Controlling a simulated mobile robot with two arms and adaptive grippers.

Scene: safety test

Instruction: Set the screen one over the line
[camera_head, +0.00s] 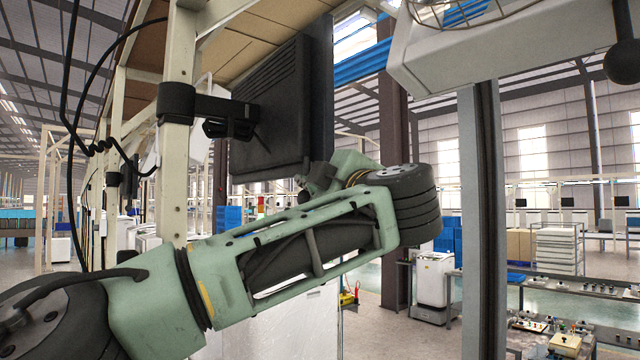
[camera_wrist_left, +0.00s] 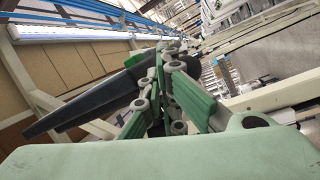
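The screen (camera_head: 290,100) is a black monitor seen from its back and side, held on a cream post by a dark clamp arm (camera_head: 215,112). My left arm reaches in from the left below it. My left gripper is mostly hidden behind my wrist, close to the screen's lower right edge. In the left wrist view the gripper's green and grey fingers (camera_wrist_left: 168,60) stand close together, with the dark screen (camera_wrist_left: 85,108) beside and behind them. Whether they pinch its edge is unclear. My right gripper is out of view. I cannot make out the line.
The cream post (camera_head: 178,130) stands left of the screen, with a black cable hanging beside it. A white housing with a fan cage (camera_head: 500,50) overhangs at upper right, above a grey column (camera_head: 482,220). A bench with small parts (camera_head: 565,335) is at lower right.

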